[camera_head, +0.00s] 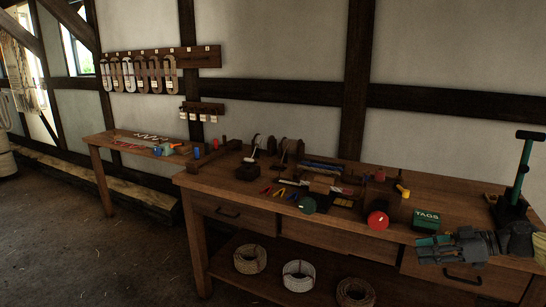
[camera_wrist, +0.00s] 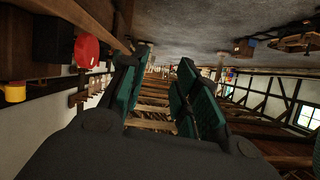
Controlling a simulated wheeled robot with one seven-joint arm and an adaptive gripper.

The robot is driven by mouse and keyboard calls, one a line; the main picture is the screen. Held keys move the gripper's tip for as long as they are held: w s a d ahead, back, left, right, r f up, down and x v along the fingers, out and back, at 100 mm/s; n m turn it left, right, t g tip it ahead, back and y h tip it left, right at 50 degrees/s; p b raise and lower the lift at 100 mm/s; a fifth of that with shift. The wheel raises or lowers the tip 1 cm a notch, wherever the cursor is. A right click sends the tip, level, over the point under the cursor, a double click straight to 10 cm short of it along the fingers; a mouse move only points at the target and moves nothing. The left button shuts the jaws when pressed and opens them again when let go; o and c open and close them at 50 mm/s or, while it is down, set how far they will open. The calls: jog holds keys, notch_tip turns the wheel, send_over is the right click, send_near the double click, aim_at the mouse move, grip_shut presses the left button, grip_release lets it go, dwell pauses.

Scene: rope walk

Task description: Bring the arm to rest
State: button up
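My gripper (camera_head: 420,250) is in the head view at the lower right, pointing left, in front of the workbench's front edge. The wrist view shows its two teal-padded fingers (camera_wrist: 160,75) spread apart, with nothing held between them. The rest of my arm shows only in part at the right edge of the head view. A green TAGS box (camera_head: 427,219) stands on the bench just behind the gripper, apart from it as far as I can tell.
Rope coils (camera_head: 298,276) lie on the lower shelf. The floor (camera_head: 90,260) at left is clear.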

jog(key=w+a+f+m+g+h, duration=0.15)
jog(key=a+f, duration=0.25)
jog(key=a, duration=0.4)
jog(key=a+f+m+g, duration=0.1)
jog(key=a+f+m, duration=0.1)
jog(key=a+f, duration=0.35)
jog(key=s+a+f+m+g+h+p, duration=0.25)
jog(key=s+a+f, duration=0.45)
jog(key=a+f, duration=0.45)
jog(key=s+a+f+m+h, duration=0.1)
jog(key=s+a+f+m, duration=0.1)
jog(key=s+a+f, duration=0.35)
jog(key=s+d+f+m+h, duration=0.1)
jog(key=s+f+h, duration=0.1)
jog(key=s, duration=0.6)
jog(key=s+d+f+m+g+h+p, duration=0.1)
jog(key=s+d+f+h, duration=0.1)
jog(key=s+f, duration=0.3)
jog(key=s+d+f+m+h, duration=0.1)
jog(key=s+f, duration=0.3)
jog(key=s, duration=0.7)
jog(key=shift+s+d+g+h, duration=0.2)
jog(key=shift+d+g+h, duration=0.1)
jog(key=shift+d+h, duration=0.4)
jog(key=shift+w, duration=0.1)
